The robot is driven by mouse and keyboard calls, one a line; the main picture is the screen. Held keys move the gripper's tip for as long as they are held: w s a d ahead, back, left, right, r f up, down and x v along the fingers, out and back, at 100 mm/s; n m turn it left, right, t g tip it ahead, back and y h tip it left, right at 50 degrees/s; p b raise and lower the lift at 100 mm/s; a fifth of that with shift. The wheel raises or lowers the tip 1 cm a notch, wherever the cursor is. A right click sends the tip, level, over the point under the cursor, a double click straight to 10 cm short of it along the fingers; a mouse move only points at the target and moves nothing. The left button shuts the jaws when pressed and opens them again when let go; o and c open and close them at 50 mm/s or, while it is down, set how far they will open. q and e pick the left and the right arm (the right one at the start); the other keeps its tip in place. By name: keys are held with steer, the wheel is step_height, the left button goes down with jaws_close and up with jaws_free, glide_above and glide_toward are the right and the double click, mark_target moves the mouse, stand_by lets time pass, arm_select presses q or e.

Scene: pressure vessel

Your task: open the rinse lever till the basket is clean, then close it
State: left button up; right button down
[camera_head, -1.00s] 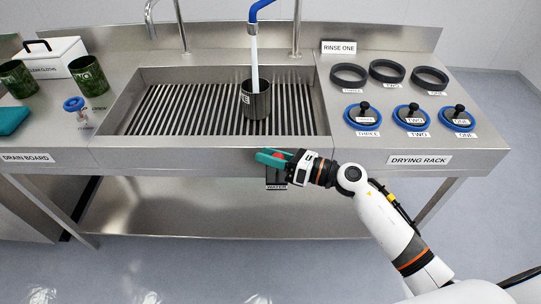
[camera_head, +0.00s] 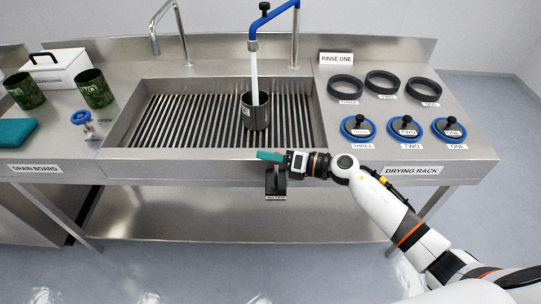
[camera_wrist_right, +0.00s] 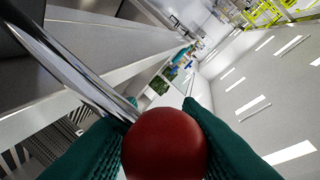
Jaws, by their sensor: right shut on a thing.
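My right gripper (camera_head: 271,156) is at the front edge of the sink, its teal fingers shut on the red ball knob (camera_wrist_right: 165,146) of the rinse lever. The lever's shiny rod (camera_wrist_right: 75,65) shows in the right wrist view. Its dark bracket (camera_head: 275,181) with a small label hangs on the sink front below the gripper. Water (camera_head: 254,72) runs from the blue-tipped spout (camera_head: 253,34) into the basket (camera_head: 256,116), a dark grey metal cup upright on the sink's slatted grate. I cannot make out any dirt on it. My left gripper is not in view.
The drain board at left holds two green cups (camera_head: 95,88), a white cloth box (camera_head: 58,70), a teal cloth (camera_head: 15,132) and a blue-handled valve (camera_head: 82,118). The drying rack at right holds black rings (camera_head: 382,81) and blue-rimmed lids (camera_head: 405,129).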

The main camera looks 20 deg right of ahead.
steer(key=shift+w+d+f+m+g+p, duration=0.25)
steer(key=shift+w+m+g, duration=0.2)
steer(key=shift+w+m, duration=0.35)
steer(key=shift+w+d+f+m+g+p, duration=0.15)
steer(key=shift+w+f+m+g, duration=0.25)
steer(key=shift+w+m, duration=0.45)
steer(key=shift+w+d+f+m+g+p, duration=0.2)
steer(key=shift+w+m+g, duration=0.35)
steer(key=shift+w, duration=0.4)
steer(key=c, duration=1.2)
jaws_free()
steer(key=shift+c, duration=0.2)
steer(key=shift+o, duration=0.8)
steer(key=shift+w, duration=0.1)
steer(key=shift+d+r+h, duration=0.1)
steer(key=shift+d+h, duration=0.05)
steer(key=shift+h, duration=0.15)
